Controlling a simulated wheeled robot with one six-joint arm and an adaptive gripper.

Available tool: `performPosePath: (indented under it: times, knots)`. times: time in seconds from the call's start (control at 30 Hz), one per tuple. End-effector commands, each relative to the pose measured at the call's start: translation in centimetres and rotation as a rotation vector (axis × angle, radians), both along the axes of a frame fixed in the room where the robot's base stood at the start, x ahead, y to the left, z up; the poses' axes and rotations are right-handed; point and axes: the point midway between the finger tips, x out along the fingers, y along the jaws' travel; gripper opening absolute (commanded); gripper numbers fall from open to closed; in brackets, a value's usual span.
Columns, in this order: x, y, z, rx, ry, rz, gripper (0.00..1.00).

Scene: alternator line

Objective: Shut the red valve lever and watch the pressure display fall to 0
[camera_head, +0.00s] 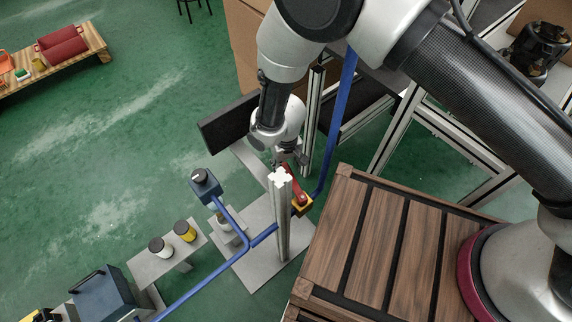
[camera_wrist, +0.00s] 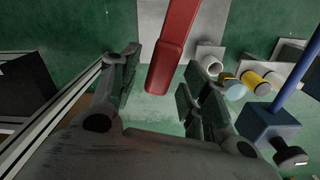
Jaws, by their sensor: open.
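The red valve lever (camera_head: 298,186) sits on a yellow valve body (camera_head: 303,207) on the blue pipe, partly behind a metal post. In the wrist view the red lever (camera_wrist: 178,38) reaches down from the top edge, its free end between my fingers. My gripper (camera_head: 291,160) is open just above and beside the lever; it also shows in the wrist view (camera_wrist: 160,88). I see no clear contact between fingers and lever. A dark panel (camera_head: 232,120) stands behind my wrist with no readout visible; I cannot tell whether it is the pressure display.
An upright metal post (camera_head: 283,220) stands close to my gripper. A blue box with a round cap (camera_head: 205,184) is on the pipe (camera_head: 190,292). Yellow and white cylinders stand on a small grey plate (camera_head: 170,266). A slatted wooden deck (camera_head: 375,250) is at right.

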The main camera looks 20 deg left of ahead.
Motion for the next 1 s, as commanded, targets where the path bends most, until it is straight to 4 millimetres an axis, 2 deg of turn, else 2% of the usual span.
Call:
performPosePath:
  times: [0.17, 0.4, 0.43, 0.6, 0.83, 1.0]
  knots:
    - [0.0, 0.0, 0.0, 0.001, -0.001, 0.0, 0.46]
    - [0.0, 0.0, 0.0, 0.001, -0.001, 0.0, 0.03]
    - [0.0, 0.0, 0.0, 0.001, -0.001, 0.0, 0.0]
    - [-0.2, 0.2, 0.0, 0.001, -0.001, 0.015, 0.0]
    - [-2.3, 1.7, 0.0, 0.002, 0.0, 0.244, 0.0]
    - [-2.7, 1.9, 0.0, 0.002, 0.0, 0.287, 0.0]
